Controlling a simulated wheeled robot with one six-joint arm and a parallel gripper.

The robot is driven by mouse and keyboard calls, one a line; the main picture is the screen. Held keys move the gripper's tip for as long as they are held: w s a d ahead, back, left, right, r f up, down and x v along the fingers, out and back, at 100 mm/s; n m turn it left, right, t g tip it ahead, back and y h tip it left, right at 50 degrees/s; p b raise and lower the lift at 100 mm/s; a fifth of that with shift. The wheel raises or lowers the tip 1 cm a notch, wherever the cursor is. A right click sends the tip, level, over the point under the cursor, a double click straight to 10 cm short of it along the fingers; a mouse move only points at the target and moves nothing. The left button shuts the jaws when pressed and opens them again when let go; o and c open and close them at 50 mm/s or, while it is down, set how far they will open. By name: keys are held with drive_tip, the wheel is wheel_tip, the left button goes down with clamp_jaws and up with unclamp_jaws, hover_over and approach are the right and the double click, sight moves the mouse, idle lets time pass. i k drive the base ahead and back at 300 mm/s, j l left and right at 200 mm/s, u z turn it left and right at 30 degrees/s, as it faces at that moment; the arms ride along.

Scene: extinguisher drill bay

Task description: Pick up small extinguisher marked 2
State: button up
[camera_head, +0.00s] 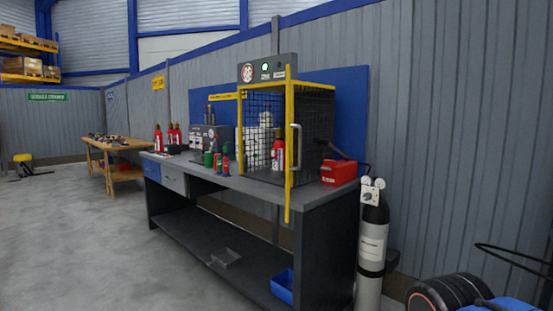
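Several small red extinguishers stand upright on the grey workbench (300,194). A red extinguisher (158,140) stands at the bench's far left end, with a close pair of red extinguishers (174,136) just behind it. Another red extinguisher (279,152) with a pale label stands inside the yellow-framed mesh cage (289,150). The numbers on them are too small to read, so I cannot tell which is marked 2. My gripper is not in view.
Small red and green bottles (208,159) stand left of the cage, whose yellow front edge sticks out past the bench. A red box (340,173) sits at the bench's right end. A grey gas cylinder (371,250) stands beside it. Floor (90,230) at left is clear.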

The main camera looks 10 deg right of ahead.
sight(278, 152)
drive_tip(key=i+j+z, duration=0.1)
drive_tip(key=i+j, duration=0.35)
drive_tip(key=j, duration=0.3)
drive_tip(key=i+j+z, duration=0.15)
drive_tip(key=i+j, duration=0.3)
drive_tip(key=j, duration=0.3)
drive_tip(key=i+j+z, duration=0.15)
drive_tip(key=j, duration=0.25)
